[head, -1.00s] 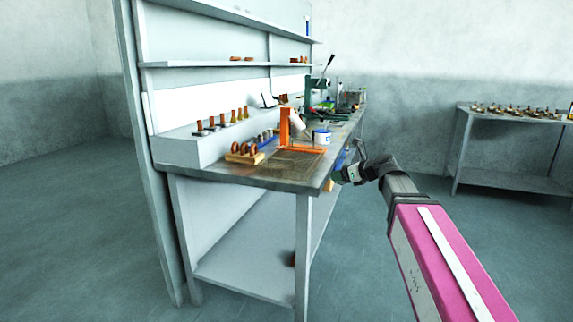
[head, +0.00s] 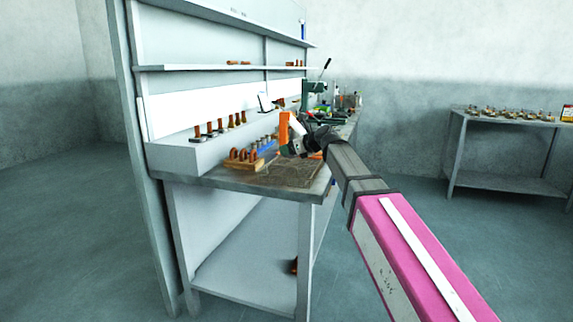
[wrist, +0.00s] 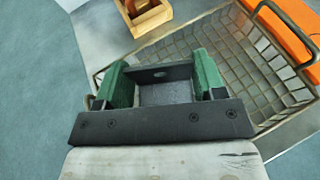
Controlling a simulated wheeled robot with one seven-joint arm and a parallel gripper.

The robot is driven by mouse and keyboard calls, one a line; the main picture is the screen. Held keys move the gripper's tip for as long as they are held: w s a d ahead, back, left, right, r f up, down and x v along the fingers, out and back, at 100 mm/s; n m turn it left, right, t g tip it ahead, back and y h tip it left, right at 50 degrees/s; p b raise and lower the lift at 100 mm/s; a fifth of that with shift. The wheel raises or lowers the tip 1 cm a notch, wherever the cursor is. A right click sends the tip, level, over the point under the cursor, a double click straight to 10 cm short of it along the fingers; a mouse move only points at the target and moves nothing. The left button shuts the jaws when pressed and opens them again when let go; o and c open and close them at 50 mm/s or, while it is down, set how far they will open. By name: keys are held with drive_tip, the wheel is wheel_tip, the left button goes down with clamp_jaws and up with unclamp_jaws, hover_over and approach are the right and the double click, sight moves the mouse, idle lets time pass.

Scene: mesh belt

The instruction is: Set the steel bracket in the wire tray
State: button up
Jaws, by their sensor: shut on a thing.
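In the wrist view the steel bracket (wrist: 165,92) is a dark grey angled piece with a hole in its upper plate. My gripper (wrist: 165,84) is shut on it, with green fingers on either side. The wire tray (wrist: 262,62) is a mesh basket with a brass-coloured rim and handle. The bracket shows over its left part, but I cannot tell how high it is. In the head view my gripper (head: 287,151) is above the near end of the workbench, and the tray (head: 292,174) lies below it. The bracket cannot be made out there.
A wooden block (head: 243,163) with round brown pieces stands left of the tray; it also shows in the wrist view (wrist: 150,18). An orange frame (head: 284,128) stands behind the tray. A ledge (head: 202,151) with several stamps is at the left. The bench's front edge is close.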

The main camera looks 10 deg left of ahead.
hover_over(286, 170)
drive_tip(key=f, duration=0.3)
drive_tip(key=shift+w+a+f, duration=0.1)
drive_tip(key=shift+w, duration=0.1)
wheel_tip(286, 170, down, 4)
drive_tip(key=shift+f, duration=0.1)
drive_tip(key=o, duration=1)
drive_tip(key=v, duration=1.2)
drive_tip(key=shift+r, duration=0.25)
